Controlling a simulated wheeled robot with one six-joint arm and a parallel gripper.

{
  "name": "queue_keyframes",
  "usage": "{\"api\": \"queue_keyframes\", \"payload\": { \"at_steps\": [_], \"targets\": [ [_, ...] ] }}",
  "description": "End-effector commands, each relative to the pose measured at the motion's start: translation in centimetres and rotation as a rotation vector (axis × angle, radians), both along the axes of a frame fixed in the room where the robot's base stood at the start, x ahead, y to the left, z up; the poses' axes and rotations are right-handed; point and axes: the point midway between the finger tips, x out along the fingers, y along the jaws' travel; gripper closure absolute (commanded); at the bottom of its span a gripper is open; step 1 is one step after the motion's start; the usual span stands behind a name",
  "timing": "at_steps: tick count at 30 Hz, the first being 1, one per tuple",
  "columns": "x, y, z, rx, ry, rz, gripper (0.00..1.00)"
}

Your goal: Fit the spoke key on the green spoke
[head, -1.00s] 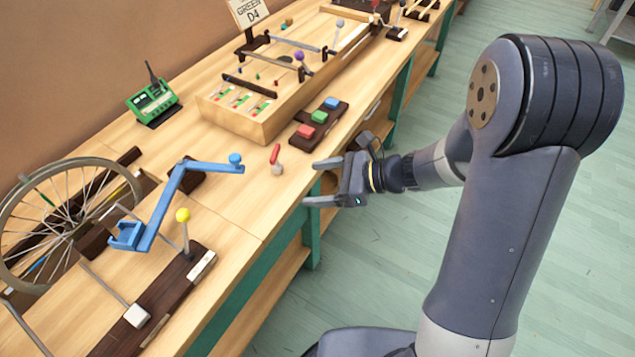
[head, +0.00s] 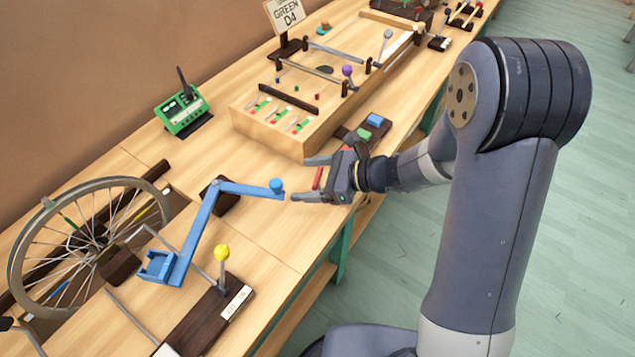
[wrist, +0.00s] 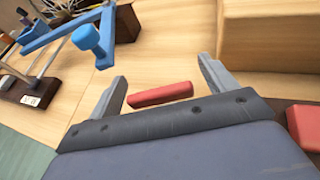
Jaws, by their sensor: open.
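The spoke key, a small tool with a red handle (head: 317,178), lies on the bench near its front edge. In the wrist view its red handle (wrist: 160,94) lies crosswise between my fingers; its grey head is not clearly visible. My gripper (head: 301,179) is open around and above the key, holding nothing; its two fingers (wrist: 162,70) show apart in the wrist view. The green spoke (head: 70,222) is in the upper part of the spoked wheel (head: 130,182) at the left of the bench.
A blue crank arm with a knob (head: 276,185) reaches close to my fingertips. A yellow-knobbed lever (head: 222,252) stands nearer. A wooden box (head: 265,131) and a block with coloured buttons (head: 375,120) lie beyond my gripper. A green device (head: 184,112) stands at the back.

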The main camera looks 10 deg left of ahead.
Motion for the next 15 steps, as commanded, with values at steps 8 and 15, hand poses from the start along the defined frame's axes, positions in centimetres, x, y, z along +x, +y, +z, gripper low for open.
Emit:
{"api": "queue_keyframes", "payload": {
  "at_steps": [8, 15],
  "targets": [
    [0.0, -0.04, 0.02, 0.0, 0.0, 0.0, 0.38],
    [0.0, -0.05, 0.02, 0.0, 0.001, 0.0, 0.58]
  ]
}}
